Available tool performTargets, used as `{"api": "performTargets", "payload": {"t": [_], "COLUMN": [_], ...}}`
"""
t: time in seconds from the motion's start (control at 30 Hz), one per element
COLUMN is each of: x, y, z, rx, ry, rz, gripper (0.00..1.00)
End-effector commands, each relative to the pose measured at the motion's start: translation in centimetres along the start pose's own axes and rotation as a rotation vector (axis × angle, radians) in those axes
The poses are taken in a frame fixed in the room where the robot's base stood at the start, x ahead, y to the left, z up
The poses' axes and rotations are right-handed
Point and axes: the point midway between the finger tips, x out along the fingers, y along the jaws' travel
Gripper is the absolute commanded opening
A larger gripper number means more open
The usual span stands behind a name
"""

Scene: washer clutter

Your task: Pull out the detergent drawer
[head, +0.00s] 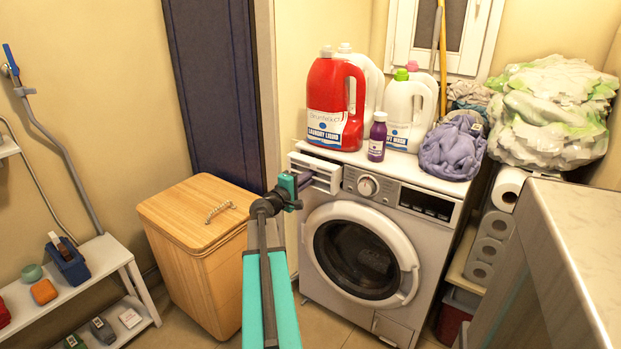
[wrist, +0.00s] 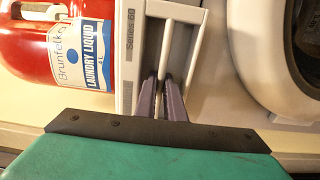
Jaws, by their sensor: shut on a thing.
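The white detergent drawer (head: 325,167) is at the upper left of the washing machine's front. It appears to stand out from the front panel. In the wrist view, the drawer front (wrist: 127,60) carries the words "Series 60" and a pale handle bar (wrist: 165,50). My gripper (head: 306,181) is at the drawer front. Its two purple fingers (wrist: 161,85) are shut on the handle bar, one on each side. The washing machine (head: 425,225) has a round door (head: 357,255), which is shut. My gripper partly hides the drawer in the head view.
A red laundry liquid bottle (head: 328,95), white bottles (head: 405,110), a small purple bottle (head: 377,140) and a purple cloth bundle (head: 452,150) stand on the washer. A wooden hamper (head: 185,225) is left of it. A grey-topped counter (head: 585,235) is at the right.

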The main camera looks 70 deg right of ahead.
Motion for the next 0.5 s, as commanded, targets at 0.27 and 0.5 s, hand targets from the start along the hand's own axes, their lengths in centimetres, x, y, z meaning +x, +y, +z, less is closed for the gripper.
{"api": "performTargets", "payload": {"t": [0.27,0.5], "x": [-1.1,-2.0], "y": [-0.1,-0.2], "z": [0.4,0.5], "rx": [0.001,0.000], "ry": [-0.008,-0.010], "rz": [-0.001,-0.002], "gripper": [0.00,0.00]}}
